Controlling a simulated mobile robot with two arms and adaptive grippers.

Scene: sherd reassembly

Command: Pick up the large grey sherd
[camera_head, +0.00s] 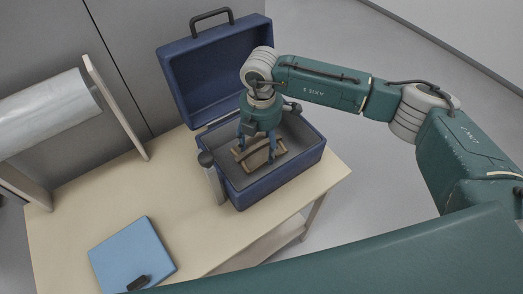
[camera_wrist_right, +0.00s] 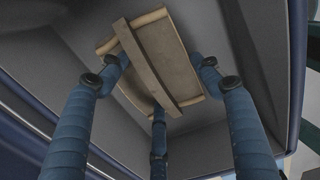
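My right gripper (camera_head: 257,150) reaches down into the open blue case. Below it in the case lies a tan-brown curved piece (camera_head: 267,160) with a straight bar. In the right wrist view the same piece (camera_wrist_right: 175,60) shows as a broad, slightly curved plate with a narrow bar across it. The three blue fingers of my right gripper (camera_wrist_right: 160,75) stand spread around it, and I see no clear grip. No plainly grey sherd can be made out; the piece looks tan. My left gripper is not in view.
The blue case (camera_head: 282,183) stands on a pale table (camera_head: 190,240), its lid (camera_head: 214,70) raised behind. A grey cylinder (camera_head: 213,180) stands beside it. A blue pad (camera_head: 132,250) with a small dark object (camera_head: 138,283) lies at front left. The table between is clear.

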